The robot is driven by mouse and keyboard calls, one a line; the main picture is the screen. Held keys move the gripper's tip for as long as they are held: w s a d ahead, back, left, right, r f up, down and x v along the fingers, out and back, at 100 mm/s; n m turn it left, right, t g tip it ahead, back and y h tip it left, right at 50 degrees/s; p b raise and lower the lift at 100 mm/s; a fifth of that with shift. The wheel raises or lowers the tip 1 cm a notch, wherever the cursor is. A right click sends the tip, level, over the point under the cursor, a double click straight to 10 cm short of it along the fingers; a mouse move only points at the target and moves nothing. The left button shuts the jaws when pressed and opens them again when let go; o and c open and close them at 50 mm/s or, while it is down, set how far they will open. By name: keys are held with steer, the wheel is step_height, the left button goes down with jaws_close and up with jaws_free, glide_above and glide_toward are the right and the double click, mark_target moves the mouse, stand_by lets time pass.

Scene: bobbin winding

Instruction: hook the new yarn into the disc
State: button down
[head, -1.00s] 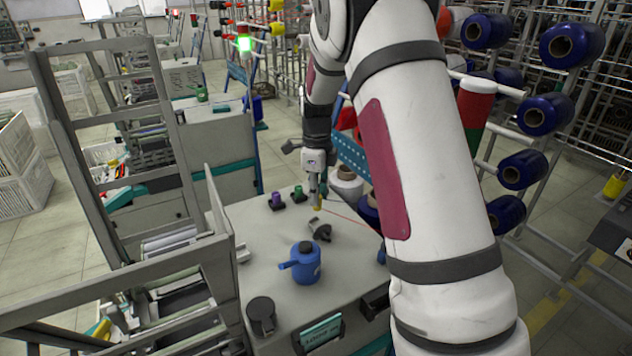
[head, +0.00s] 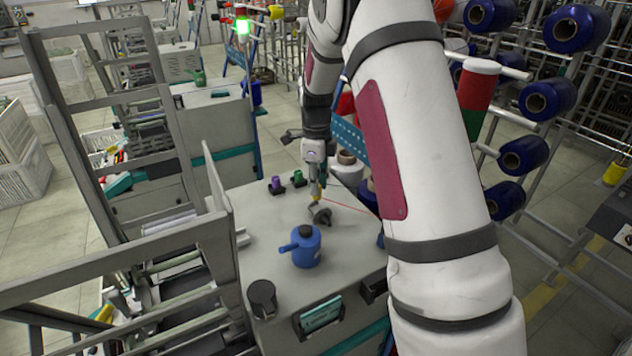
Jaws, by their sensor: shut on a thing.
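My gripper (head: 315,196) is small in the head view and points down over the grey table top. Its fingers are shut on the red yarn (head: 354,207), which runs from the fingertips to the right across the table. A dark grey piece (head: 321,215), which looks like the disc with its holder, sits on the table just below the fingertips. I cannot tell whether the fingertips touch it or whether the yarn lies in it.
A blue can with a spout (head: 307,247) stands in front of the disc. A dark cup (head: 262,298) is near the front edge. Purple (head: 276,185) and green (head: 298,178) small spools stand behind left. A white cone (head: 346,168) is at the back right.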

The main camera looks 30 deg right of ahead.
mark_target(316, 198)
steer(key=shift+f+b, duration=0.3)
steer(key=shift+f, duration=1)
steer(key=shift+f, duration=0.35)
steer(key=shift+f, duration=0.2)
steer(key=shift+a+r, duration=0.2)
steer(key=shift+a, duration=2.3)
steer(key=shift+r, duration=0.1)
steer(key=shift+a+r+p, duration=0.25)
steer(key=shift+r+p, duration=0.05)
steer(key=shift+r, duration=0.85)
steer(key=shift+a+r+p, duration=0.2)
steer(key=shift+r+p, duration=0.05)
steer(key=shift+r, duration=0.85)
